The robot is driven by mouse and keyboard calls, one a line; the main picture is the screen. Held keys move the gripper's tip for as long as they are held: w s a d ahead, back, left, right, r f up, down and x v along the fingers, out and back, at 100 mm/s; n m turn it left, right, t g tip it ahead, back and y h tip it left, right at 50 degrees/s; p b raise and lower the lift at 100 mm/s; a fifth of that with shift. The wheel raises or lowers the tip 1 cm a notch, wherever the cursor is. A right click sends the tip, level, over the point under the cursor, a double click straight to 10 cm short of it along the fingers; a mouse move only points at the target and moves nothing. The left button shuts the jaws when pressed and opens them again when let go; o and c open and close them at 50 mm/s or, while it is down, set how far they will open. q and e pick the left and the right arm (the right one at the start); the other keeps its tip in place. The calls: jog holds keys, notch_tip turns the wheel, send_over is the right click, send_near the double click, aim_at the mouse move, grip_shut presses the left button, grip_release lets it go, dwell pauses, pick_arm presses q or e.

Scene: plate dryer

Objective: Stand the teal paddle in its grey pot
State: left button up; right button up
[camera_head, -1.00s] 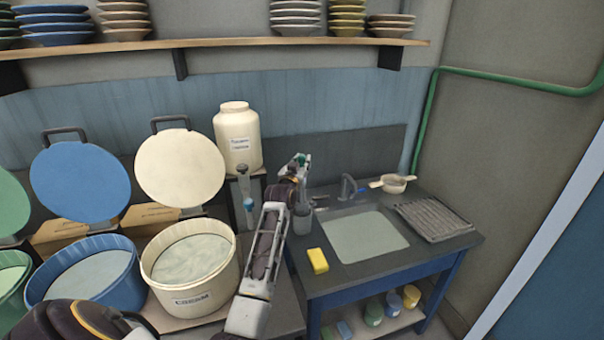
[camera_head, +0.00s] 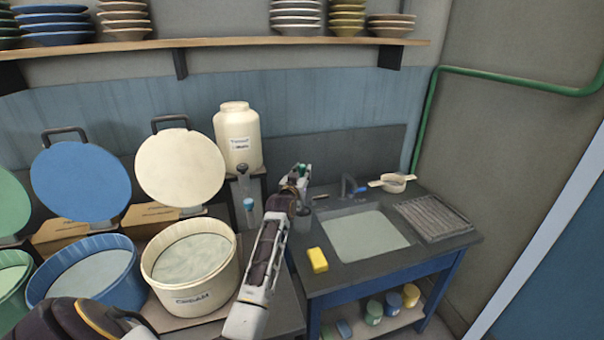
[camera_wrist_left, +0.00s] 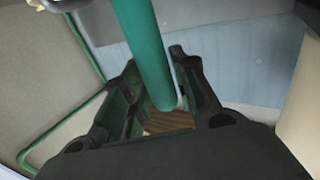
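The teal paddle shows in the left wrist view as a round teal handle (camera_wrist_left: 148,55) between the fingers of my left gripper (camera_wrist_left: 160,85), which look closed around it. In the head view, a small teal bit (camera_head: 304,170) shows at my left gripper (camera_head: 299,178), above the back left of the sink counter. The grey pot (camera_head: 302,218) stands on the counter just below the gripper, partly hidden by my arm. The paddle's lower end is hidden, so I cannot tell whether it is inside the pot. My right gripper is not in view.
A yellow sponge (camera_head: 317,260) lies in front of the pot. The sink (camera_head: 365,236), tap (camera_head: 349,187) and ribbed drainer (camera_head: 433,218) are to the right. The cream bucket (camera_head: 190,262) and a white jar (camera_head: 238,140) are on the left.

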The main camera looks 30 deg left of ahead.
pick_arm(q)
jog(key=shift+o, duration=1.1)
jog(key=shift+r, duration=0.15)
jog(key=b+v, duration=0.1)
jog(key=v, duration=1.1)
